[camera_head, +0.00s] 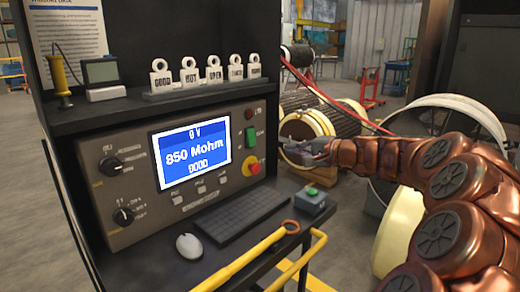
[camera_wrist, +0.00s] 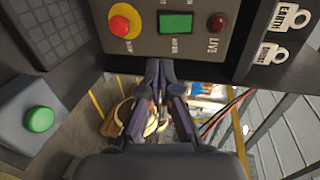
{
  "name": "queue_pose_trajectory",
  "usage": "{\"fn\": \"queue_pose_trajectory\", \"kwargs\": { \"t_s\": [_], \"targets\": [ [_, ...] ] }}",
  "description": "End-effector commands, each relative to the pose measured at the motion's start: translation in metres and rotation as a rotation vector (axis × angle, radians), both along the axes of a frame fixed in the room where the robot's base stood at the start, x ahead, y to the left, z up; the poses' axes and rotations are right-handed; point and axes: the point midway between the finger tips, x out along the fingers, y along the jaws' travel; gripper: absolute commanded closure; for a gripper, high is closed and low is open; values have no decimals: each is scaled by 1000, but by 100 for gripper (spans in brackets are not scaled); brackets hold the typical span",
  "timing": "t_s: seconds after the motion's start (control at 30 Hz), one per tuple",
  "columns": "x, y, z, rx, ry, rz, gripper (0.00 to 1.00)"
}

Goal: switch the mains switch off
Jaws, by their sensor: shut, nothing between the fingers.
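The tester panel (camera_head: 110,190) shows a lit screen (camera_head: 190,152) reading 0 V and 850 Mohm. On its right side is a green rocker (camera_head: 250,138), apparently the mains switch, between a dark red lamp (camera_head: 249,114) and a red stop knob on yellow (camera_head: 253,168). The wrist view shows the green rocker (camera_wrist: 175,23) close up at the top; its label is too small to read surely. My gripper (camera_head: 284,143) is shut and empty, just right of the panel. In the wrist view my gripper (camera_wrist: 160,66) has its fingertips just below the rocker, without clear contact.
A shelf (camera_head: 150,110) above the panel holds several white tags (camera_head: 189,76). Below are a keyboard (camera_head: 240,218), a mouse (camera_head: 189,246) and a grey box with a green button (camera_head: 312,199). A rotor (camera_head: 325,118) stands behind my gripper.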

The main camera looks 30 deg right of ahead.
Motion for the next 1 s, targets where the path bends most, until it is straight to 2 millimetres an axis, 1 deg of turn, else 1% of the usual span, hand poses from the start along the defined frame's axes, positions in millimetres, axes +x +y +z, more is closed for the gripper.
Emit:
{"fn": "queue_pose_trajectory", "kwargs": {
  "t_s": [0.17, 0.27, 0.37, 0.8, 1.0],
  "targets": [
    [4, 2, -1, -1, 1, 2, 100],
    [13, 4, -3, 1, 1, 4, 100],
    [26, 8, -6, 0, 1, 5, 100],
    [99, 25, -24, -1, 3, 4, 100],
    [123, 30, -30, 0, 4, 4, 100]
  ]
}}
